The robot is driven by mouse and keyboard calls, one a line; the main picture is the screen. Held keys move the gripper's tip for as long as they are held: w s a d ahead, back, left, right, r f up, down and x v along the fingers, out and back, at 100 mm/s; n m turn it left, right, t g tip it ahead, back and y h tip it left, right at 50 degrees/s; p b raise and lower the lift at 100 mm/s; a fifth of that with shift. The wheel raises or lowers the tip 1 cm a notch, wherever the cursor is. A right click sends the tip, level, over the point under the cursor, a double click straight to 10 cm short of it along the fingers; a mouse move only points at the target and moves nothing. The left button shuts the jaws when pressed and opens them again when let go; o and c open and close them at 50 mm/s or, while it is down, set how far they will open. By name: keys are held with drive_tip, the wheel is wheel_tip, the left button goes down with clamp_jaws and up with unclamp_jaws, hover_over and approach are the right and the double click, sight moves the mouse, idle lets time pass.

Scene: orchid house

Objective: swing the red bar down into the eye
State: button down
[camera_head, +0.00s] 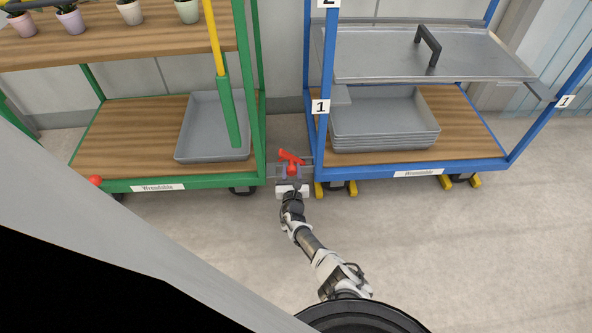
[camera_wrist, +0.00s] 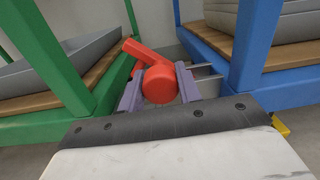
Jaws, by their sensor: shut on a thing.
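The red bar (camera_head: 290,158) is between the green cart and the blue cart, low down near their facing corners. A grey metal bracket (camera_wrist: 205,80) reaches toward the blue post just right of the fingers. I cannot make out the eye for certain.
The green cart (camera_head: 158,184) stands left and the blue cart (camera_head: 415,172) right, with a narrow gap between. Grey trays (camera_head: 385,120) lie on the blue cart's lower deck. A red ball (camera_head: 95,180) is at the green cart's front edge. Floor in front is clear.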

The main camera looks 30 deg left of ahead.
drive_tip(key=n, duration=0.1)
drive_tip(key=f+n, duration=0.1)
drive_tip(key=a+f+n, duration=0.1)
drive_tip(key=shift+s+n+b, duration=0.35)
drive_tip(key=shift+s+n, duration=0.05)
drive_tip(key=shift+s+a+f+n+y+b, duration=0.15)
drive_tip(key=shift+f+n, duration=0.25)
drive_tip(key=shift+n, duration=0.45)
drive_tip(key=shift+w+f+n+y+b, duration=0.15)
drive_tip(key=shift+f+n, duration=0.25)
drive_tip(key=shift+n, duration=0.45)
drive_tip(key=shift+s, duration=0.1)
drive_tip(key=c, duration=1.3)
unclamp_jaws()
drive_tip(key=shift+o, duration=0.2)
